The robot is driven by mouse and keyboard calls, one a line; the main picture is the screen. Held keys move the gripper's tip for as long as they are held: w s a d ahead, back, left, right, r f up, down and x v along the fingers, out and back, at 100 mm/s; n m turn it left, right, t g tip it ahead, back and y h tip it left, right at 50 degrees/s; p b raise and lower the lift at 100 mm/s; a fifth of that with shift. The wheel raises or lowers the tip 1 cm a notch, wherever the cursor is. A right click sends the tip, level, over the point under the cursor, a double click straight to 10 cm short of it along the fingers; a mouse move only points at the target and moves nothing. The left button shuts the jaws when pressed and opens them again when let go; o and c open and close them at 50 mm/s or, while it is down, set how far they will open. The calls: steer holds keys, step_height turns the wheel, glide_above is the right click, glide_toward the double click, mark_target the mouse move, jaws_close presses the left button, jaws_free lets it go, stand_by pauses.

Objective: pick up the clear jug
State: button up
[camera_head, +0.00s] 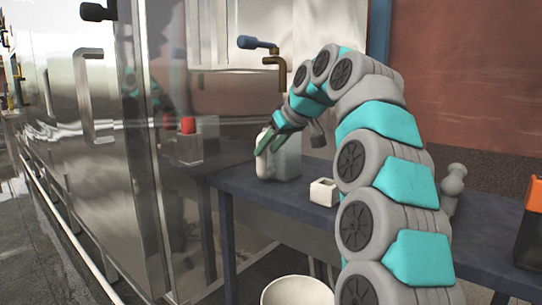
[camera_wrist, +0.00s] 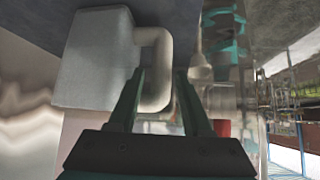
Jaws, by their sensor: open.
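The clear jug (camera_head: 287,161) looks pale grey and stands upright near the left end of the dark blue table. In the wrist view the jug body (camera_wrist: 92,65) fills the upper left, with its looped handle (camera_wrist: 158,45) on the right side. My gripper (camera_head: 268,143) is at the handle side of the jug. In the wrist view the open fingers (camera_wrist: 160,73) reach forward on either side of the handle's outer bar, which shows between them. I cannot tell whether either finger touches it. The fingers hide part of the handle in the head view.
The dark blue table (camera_head: 250,196) stands beside a shiny metal cabinet (camera_head: 95,150). A small white box (camera_head: 323,192) sits to the right of the jug. A grey knobbed object (camera_head: 453,182) and an orange and black object (camera_head: 532,228) are farther right. A white bowl (camera_head: 297,291) is below.

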steer(key=shift+x, duration=1)
steer(key=shift+p+x, duration=0.4)
steer(key=shift+x, duration=2.25)
steer(key=shift+a, duration=0.1)
steer(key=shift+c, duration=0.3)
jaws_close()
